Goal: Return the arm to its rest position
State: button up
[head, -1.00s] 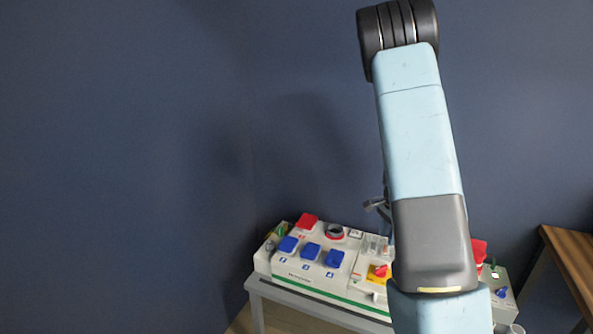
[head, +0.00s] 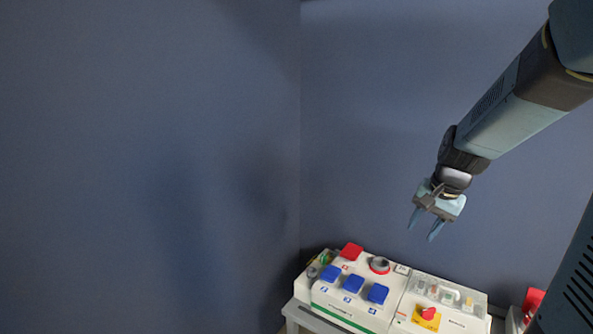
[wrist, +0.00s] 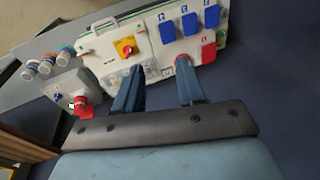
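My gripper (head: 425,224) hangs in the air above and behind the white socket box in the head view, its two blue fingers pointing down and apart. In the wrist view the fingers (wrist: 158,88) are spread with nothing between them. My arm comes in from the upper right of the head view. The socket box (head: 345,311) stands on a grey table below and apart from the gripper. It has blue socket covers (head: 353,284), a red cover (head: 351,251) and a red rotary switch on a yellow plate (head: 427,316).
Dark blue walls meet in a corner behind the table (head: 300,324). A smaller box with a red part (head: 533,299) is at the right, partly hidden by my body. The wrist view shows several small jars (wrist: 48,63) beside it. The air left of the arm is clear.

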jog(key=s+a+r+n+t, duration=0.1)
jog(key=s+a+r+n, duration=0.2)
jog(key=s+r, duration=0.2)
jog(key=s+a+r+n+t+h, duration=0.1)
jog(key=s+a+r+n, duration=0.2)
jog(key=s, duration=0.9)
jog(key=shift+s+r+n+t+h, duration=0.15)
jog(key=shift+r+n+t+h, duration=0.2)
jog(key=shift+r+n, duration=0.6)
jog(key=shift+a+r, duration=0.1)
jog(key=shift+r, duration=0.05)
